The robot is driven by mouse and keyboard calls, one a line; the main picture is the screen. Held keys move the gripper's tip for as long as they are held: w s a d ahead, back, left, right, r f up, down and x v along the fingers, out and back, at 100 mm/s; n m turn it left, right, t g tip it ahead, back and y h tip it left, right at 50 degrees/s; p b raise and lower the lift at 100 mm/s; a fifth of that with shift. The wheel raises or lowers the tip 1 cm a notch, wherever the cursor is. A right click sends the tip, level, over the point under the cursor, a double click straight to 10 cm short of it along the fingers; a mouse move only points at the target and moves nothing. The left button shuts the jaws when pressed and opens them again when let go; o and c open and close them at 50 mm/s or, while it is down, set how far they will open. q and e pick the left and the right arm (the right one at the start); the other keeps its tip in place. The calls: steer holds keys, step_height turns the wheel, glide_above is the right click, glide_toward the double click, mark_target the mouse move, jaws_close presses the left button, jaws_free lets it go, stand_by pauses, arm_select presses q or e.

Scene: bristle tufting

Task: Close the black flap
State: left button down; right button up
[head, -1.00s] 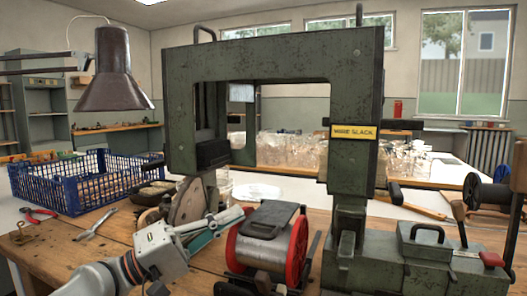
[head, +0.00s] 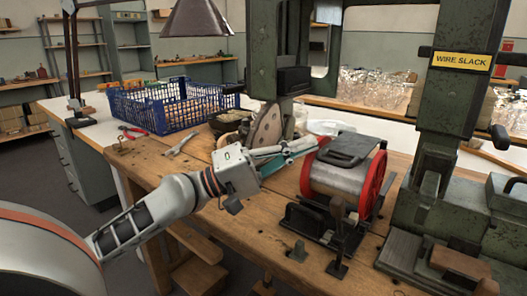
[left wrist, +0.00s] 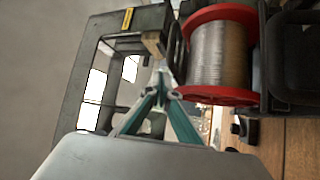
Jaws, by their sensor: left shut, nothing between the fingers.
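The black flap (head: 345,148), a dark plate with a raised handle, lies over the top of the wire spool (head: 338,178), which has red flanges and silver wire. I cannot tell whether the flap is fully down. In the left wrist view a dark part beside the spool (left wrist: 220,55), probably the flap (left wrist: 298,50), is cut off at the right edge. My left gripper (head: 312,144) is shut and empty, its tips by the spool's upper left side, close to the flap's left edge. I cannot tell whether they touch. My right gripper is not in view.
A green machine frame (head: 455,90) with a "WIRE SLACK" label stands behind and to the right. A round disc (head: 266,128) stands behind my left gripper. A blue crate (head: 165,108), pliers (head: 132,132) and a wrench (head: 178,144) are further left. The bench front (head: 240,235) is mostly clear.

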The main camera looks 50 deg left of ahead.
arm_select(q)
steer(key=v, duration=1.1)
